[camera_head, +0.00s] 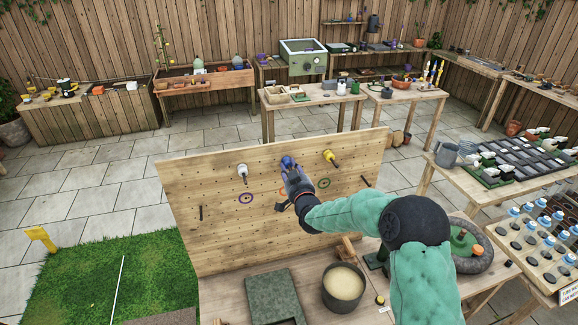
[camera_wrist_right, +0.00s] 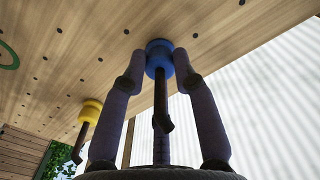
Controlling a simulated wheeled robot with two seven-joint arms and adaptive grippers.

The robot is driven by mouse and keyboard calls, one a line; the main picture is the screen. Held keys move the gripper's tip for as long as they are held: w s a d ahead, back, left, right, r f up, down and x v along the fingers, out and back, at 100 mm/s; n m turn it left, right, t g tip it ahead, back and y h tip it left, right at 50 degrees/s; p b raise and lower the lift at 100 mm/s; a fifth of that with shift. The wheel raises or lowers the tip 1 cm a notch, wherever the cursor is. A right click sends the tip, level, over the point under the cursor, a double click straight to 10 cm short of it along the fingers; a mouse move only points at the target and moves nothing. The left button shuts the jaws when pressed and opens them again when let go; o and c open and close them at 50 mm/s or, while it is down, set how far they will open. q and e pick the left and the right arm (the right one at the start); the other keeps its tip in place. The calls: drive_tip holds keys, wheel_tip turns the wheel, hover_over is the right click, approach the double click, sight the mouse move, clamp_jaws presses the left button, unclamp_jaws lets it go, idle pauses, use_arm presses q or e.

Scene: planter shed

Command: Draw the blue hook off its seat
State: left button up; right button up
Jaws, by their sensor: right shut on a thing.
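The blue hook (camera_head: 287,162) is at the upper middle of the upright wooden pegboard (camera_head: 215,228). In the right wrist view, its round blue collar (camera_wrist_right: 158,48) is close to the board, with a dark stem pointing towards the camera. My right gripper (camera_head: 291,171) is shut on the blue hook, with a finger on either side of the collar (camera_wrist_right: 159,65). I cannot tell whether the collar touches the board. The gripper hides part of the hook in the head view. My left gripper is not in view.
A white hook (camera_head: 243,170) is on the board to the left and a yellow hook (camera_head: 330,157) to the right. A purple ring (camera_head: 245,198) and a green ring (camera_head: 323,183) mark the board. A pot (camera_head: 343,299) stands on the bench in front.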

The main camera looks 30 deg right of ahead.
drive_tip(key=shift+s, duration=0.1)
clamp_jaws()
drive_tip(key=shift+s+b, duration=0.3)
drive_tip(key=shift+s+a, duration=0.1)
drive_tip(key=shift+s, duration=0.2)
drive_tip(key=shift+b+v, duration=1)
drive_tip(key=shift+v, duration=1)
